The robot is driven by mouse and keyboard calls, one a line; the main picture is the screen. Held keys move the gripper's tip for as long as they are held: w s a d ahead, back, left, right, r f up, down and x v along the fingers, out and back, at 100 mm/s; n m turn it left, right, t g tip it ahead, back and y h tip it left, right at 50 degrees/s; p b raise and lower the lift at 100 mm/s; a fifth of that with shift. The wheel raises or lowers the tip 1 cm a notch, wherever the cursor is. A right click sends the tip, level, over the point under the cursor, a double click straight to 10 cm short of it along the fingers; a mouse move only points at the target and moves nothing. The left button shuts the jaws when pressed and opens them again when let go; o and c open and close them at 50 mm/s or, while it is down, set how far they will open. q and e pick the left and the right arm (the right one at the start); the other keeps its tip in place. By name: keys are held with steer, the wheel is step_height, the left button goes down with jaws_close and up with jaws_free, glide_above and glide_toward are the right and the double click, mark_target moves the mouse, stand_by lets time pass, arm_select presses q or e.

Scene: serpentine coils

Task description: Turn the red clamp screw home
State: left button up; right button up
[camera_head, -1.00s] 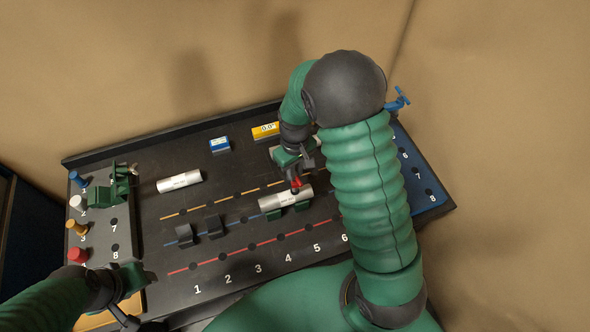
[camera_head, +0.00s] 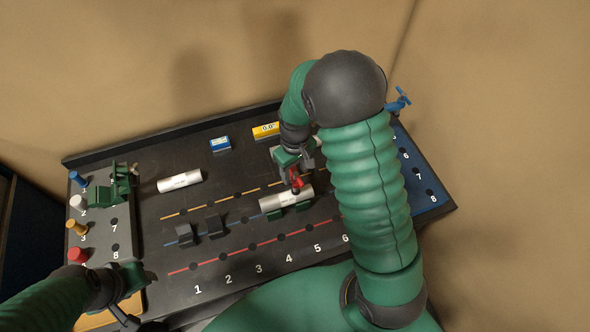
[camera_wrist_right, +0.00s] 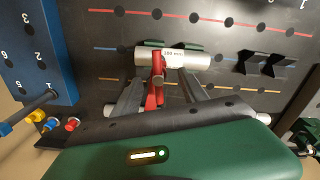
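The red clamp screw (camera_head: 296,184) stands at the white labelled tube (camera_head: 285,199), which rests on green supports; it also shows in the right wrist view (camera_wrist_right: 157,83). My right gripper (camera_head: 292,175) is over the tube. In the right wrist view its two grey fingers (camera_wrist_right: 162,82) stand apart, one on each side of the red screw, with a gap visible on the right side. Contact on the left side is unclear. My left gripper (camera_head: 130,288) is at the lower left, away from the tube; its finger opening is hard to make out.
A second white tube (camera_head: 180,181) lies behind to the left. Two black supports (camera_head: 202,228) stand on the blue line. Coloured knobs (camera_head: 77,228) line the left panel, and a blue panel (camera_head: 425,190) lies to the right. The numbered front strip is clear.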

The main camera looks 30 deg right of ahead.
mark_target(295, 173)
steer(key=o, duration=1)
steer(key=shift+r, duration=0.3)
step_height(295, 173, up, 16)
steer(key=b, duration=0.2)
steer(key=shift+b, duration=0.35)
steer(key=shift+r, duration=0.1)
